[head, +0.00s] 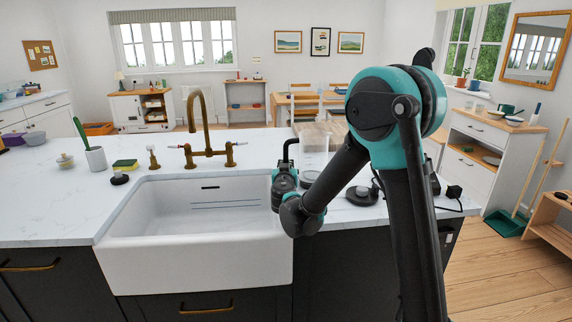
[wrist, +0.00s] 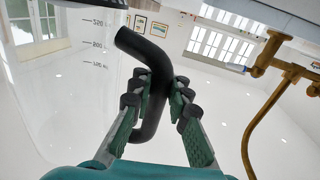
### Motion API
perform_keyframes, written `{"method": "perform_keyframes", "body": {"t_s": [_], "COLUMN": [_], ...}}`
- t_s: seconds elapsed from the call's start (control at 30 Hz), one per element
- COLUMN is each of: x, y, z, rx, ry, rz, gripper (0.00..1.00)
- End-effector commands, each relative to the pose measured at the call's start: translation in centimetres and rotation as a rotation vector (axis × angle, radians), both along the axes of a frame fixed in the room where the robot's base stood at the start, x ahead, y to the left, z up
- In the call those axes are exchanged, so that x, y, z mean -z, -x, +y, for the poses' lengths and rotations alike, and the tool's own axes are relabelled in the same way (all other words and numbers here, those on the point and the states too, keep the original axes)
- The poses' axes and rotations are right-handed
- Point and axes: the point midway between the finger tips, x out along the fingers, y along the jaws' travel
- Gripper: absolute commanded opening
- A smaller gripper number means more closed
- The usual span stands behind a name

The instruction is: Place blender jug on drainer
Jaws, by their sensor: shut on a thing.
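The blender jug (head: 314,152) is clear, with a black handle, and shows just right of the sink at the counter. In the wrist view its clear wall (wrist: 85,75) has volume marks, and its black handle (wrist: 143,48) runs between my fingers. My gripper (head: 286,168) is shut on this handle, with a finger on each side; the fingers also show in the wrist view (wrist: 155,96). My arm hides part of the counter around the jug, and I cannot tell whether the jug's bottom touches the counter. I cannot make out a drainer in either view.
The white sink (head: 200,260) is empty, left of my gripper, with a brass tap (head: 207,150) behind it. A dark round item (head: 362,194) and cables lie on the counter at right. A green sponge (head: 125,165) and brush holder (head: 96,158) stand left.

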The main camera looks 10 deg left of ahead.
Motion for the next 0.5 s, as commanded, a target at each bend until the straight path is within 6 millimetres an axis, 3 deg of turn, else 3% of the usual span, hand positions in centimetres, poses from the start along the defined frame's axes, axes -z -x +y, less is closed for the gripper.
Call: {"method": "perform_keyframes", "body": {"t_s": [0.33,0.37,0.5], "x": [0.23,0.30,0.26], "y": [-0.01,-0.01,0.00], "z": [0.00,0.00,-0.01], "rx": [0.000,0.000,0.000], "ry": [0.001,0.000,0.000], "rz": [-0.001,0.000,0.000], "gripper": [0.00,0.15,0.32]}}
